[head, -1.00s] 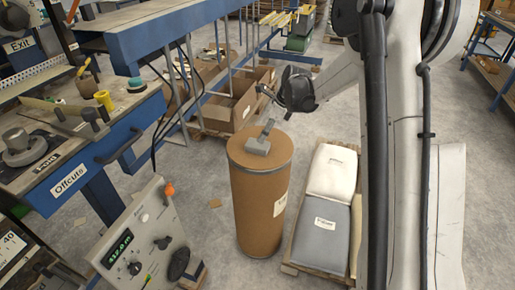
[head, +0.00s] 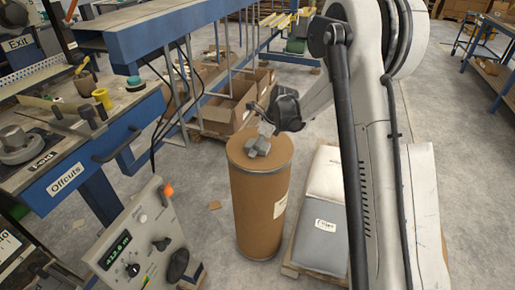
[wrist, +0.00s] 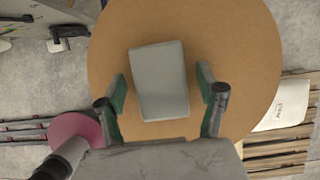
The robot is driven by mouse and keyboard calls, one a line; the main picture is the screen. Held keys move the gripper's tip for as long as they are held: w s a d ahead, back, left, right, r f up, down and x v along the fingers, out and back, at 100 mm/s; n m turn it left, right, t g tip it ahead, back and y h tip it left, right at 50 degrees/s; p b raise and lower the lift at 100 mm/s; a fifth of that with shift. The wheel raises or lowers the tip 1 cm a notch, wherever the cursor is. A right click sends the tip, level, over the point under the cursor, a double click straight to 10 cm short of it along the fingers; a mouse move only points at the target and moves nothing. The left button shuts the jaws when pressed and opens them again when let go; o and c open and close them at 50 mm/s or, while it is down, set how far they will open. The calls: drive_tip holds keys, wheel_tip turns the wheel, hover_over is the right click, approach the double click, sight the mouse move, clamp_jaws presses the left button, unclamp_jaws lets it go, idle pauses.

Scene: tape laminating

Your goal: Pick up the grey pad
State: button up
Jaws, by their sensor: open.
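The grey pad (wrist: 158,82) is a small block lying on the round brown top of the drum (wrist: 240,45). In the head view the pad (head: 258,147) shows on top of the tall cardboard drum (head: 262,205). My gripper (wrist: 162,92) is open, with its two green-lined fingers on the left and right of the pad. A gap shows between each finger and the pad. The wrist view looks down, so I cannot tell how far the fingertips are above the drum top. In the head view my gripper partly covers the drum's back edge.
A grey sack (head: 318,235) and a white sack (head: 325,172) lie on a pallet right of the drum. A control box (head: 140,240) with a green display stands to the left. The blue Offcuts bench (head: 85,165) is farther left. Cardboard boxes (head: 238,108) stand behind.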

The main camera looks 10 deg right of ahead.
drive_tip(key=shift+f+b, duration=0.25)
drive_tip(key=shift+b, duration=0.1)
idle(0.3)
drive_tip(key=c, duration=1.3)
drive_tip(key=shift+o, duration=0.2)
drive_tip(key=shift+r+p, duration=0.25)
drive_tip(key=shift+p, duration=0.05)
